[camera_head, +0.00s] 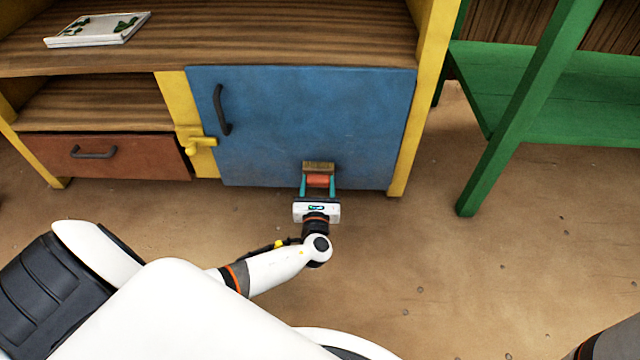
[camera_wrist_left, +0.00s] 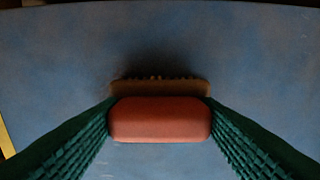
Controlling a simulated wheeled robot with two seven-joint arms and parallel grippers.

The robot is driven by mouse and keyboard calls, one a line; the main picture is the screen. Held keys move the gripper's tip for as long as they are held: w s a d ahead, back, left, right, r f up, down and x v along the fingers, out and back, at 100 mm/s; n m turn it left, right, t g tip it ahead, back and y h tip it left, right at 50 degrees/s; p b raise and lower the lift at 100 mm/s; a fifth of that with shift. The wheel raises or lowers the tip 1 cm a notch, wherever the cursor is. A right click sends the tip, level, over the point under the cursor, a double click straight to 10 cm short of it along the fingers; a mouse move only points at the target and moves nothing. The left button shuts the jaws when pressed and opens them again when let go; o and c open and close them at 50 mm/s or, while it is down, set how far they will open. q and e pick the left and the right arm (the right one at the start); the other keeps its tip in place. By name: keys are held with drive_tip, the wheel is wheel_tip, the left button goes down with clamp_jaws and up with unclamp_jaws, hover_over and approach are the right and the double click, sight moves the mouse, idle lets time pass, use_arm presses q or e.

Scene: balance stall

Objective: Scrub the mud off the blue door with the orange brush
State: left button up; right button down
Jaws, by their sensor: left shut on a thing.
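The blue door (camera_head: 300,115) is the shut front of a wooden cabinet and has a dark handle near its upper left. I make out no distinct mud patch on it, only faint darker mottling. My left gripper (camera_head: 318,186) is at the lower right part of the door, shut on the orange brush (camera_head: 318,180). In the left wrist view the brush's orange body (camera_wrist_left: 160,119) sits between the green fingers, with its tan bristle side towards the blue door (camera_wrist_left: 160,40). The bristles are at or very near the door; I cannot tell if they touch. My right gripper is not in view.
A white tray with green marks (camera_head: 97,30) lies on the cabinet top. A green stand (camera_head: 520,105) is at the right. The floor (camera_head: 480,260) in front is clear.

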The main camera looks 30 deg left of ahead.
use_arm(q)
drive_tip(key=shift+w+d, duration=0.1)
drive_tip(key=shift+d, duration=0.15)
drive_tip(key=shift+w+d+b, duration=0.3)
drive_tip(key=shift+w+d, duration=0.35)
drive_tip(key=shift+d, duration=0.25)
drive_tip(key=w+d, duration=0.2)
drive_tip(key=d, duration=0.2)
drive_tip(key=shift+w+r, duration=0.1)
drive_tip(key=shift+w, duration=0.3)
drive_tip(key=shift+s, duration=0.1)
drive_tip(key=shift+s+a+p, duration=0.4)
drive_tip(key=shift+s+a, duration=0.3)
drive_tip(key=shift+a, duration=0.35)
drive_tip(key=shift+s+a+p, duration=0.35)
drive_tip(key=shift+s+a, duration=0.3)
drive_tip(key=shift+a, duration=0.35)
drive_tip(key=shift+s+a+p, duration=0.4)
drive_tip(key=shift+s+a, duration=0.3)
drive_tip(key=shift+a, duration=0.35)
